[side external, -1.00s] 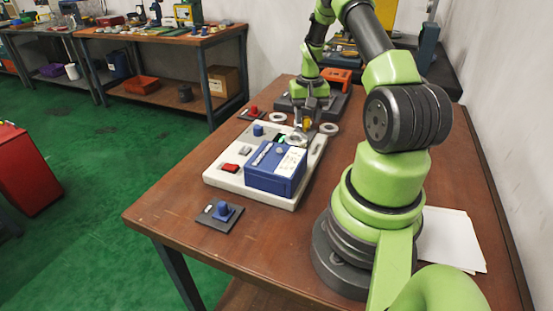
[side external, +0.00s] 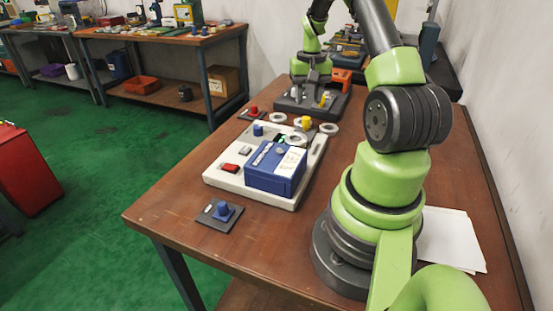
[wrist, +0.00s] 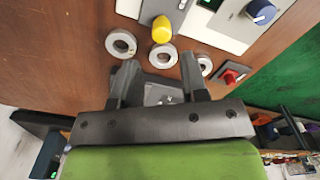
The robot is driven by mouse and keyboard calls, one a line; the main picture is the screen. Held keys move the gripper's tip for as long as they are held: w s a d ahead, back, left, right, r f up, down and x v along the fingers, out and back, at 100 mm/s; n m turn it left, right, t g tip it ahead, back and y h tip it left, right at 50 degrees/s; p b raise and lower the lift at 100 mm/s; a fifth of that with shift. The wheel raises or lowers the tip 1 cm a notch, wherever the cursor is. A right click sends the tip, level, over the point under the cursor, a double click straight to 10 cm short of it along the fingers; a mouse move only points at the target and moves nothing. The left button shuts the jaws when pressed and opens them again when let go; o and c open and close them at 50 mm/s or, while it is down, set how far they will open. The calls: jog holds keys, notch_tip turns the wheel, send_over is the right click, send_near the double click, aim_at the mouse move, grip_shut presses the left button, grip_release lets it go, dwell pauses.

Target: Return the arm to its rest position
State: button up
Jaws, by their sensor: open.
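My gripper (side external: 312,82) is open and empty, with its fingers pointing down. In the side external view it is raised at the far end of the table, over a dark tray (side external: 290,108). In the wrist view, my gripper (wrist: 157,72) has its two fingers wide apart, with nothing held between them. Several grey rings lie on the table beyond the fingertips: one at left (wrist: 121,43), one in the middle (wrist: 163,55) and one at right (wrist: 204,64), partly hidden by a finger. A yellow knob (wrist: 162,29) stands close to the middle ring.
A white board (side external: 226,179) carries a blue box (side external: 272,173). A red knob (side external: 253,110) and a blue knob (side external: 223,211) sit on small dark plates. White paper (side external: 452,238) lies right of my base.

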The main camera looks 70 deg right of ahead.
jog(key=w+a+r+n+t+h, duration=0.1)
jog(key=w+a+r+n+t, duration=0.3)
jog(key=a+r, duration=1.1)
jog(key=s+a+r+n+t+y, duration=0.1)
jog(key=s+a+r+n, duration=0.1)
jog(key=s+a, duration=0.3)
jog(key=s+a+r+n+t+y, duration=0.2)
jog(key=s+a, duration=0.3)
jog(key=a, duration=0.9)
jog(key=shift+r, duration=0.25)
